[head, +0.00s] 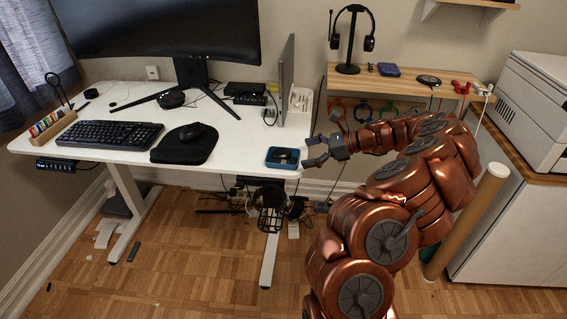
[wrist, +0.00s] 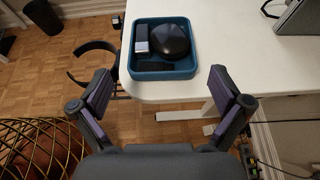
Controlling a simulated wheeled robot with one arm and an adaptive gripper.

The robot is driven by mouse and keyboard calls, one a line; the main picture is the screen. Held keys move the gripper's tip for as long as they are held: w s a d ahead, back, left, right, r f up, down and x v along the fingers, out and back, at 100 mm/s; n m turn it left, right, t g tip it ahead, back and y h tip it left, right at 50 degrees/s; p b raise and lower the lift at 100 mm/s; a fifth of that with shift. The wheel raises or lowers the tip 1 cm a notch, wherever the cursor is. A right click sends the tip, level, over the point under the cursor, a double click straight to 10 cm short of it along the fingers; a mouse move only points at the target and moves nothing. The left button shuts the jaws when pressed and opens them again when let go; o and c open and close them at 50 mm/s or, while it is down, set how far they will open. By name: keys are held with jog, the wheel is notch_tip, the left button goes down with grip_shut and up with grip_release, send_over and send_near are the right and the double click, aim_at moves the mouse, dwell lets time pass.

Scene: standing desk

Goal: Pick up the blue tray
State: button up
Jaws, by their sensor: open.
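The blue tray (head: 283,165) lies on the white desk (head: 240,122) at its front right corner. In the wrist view the tray (wrist: 165,73) holds a dark round object (wrist: 170,38) and a small grey and white block (wrist: 142,38). My gripper (head: 313,152) is to the right of the tray in the head view, apart from it. In the wrist view my gripper (wrist: 163,92) is open and empty, its two fingers spread wide, with the tray ahead between and beyond the fingertips.
A keyboard (head: 97,135), a black mouse pad (head: 185,150) and a large monitor (head: 155,30) are on the desk. A thin upright panel (head: 286,80) stands behind the tray. A wooden side table (head: 400,85) with headphones is at the back right.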

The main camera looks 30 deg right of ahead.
aim_at(286, 154)
jog(key=shift+r+x, duration=0.2)
jog(key=shift+x, duration=1.7)
jog(key=shift+r+x, duration=0.2)
jog(key=shift+x, duration=1.7)
jog(key=shift+w, duration=0.15)
jog(key=shift+c, duration=0.2)
jog(key=c, duration=0.9)
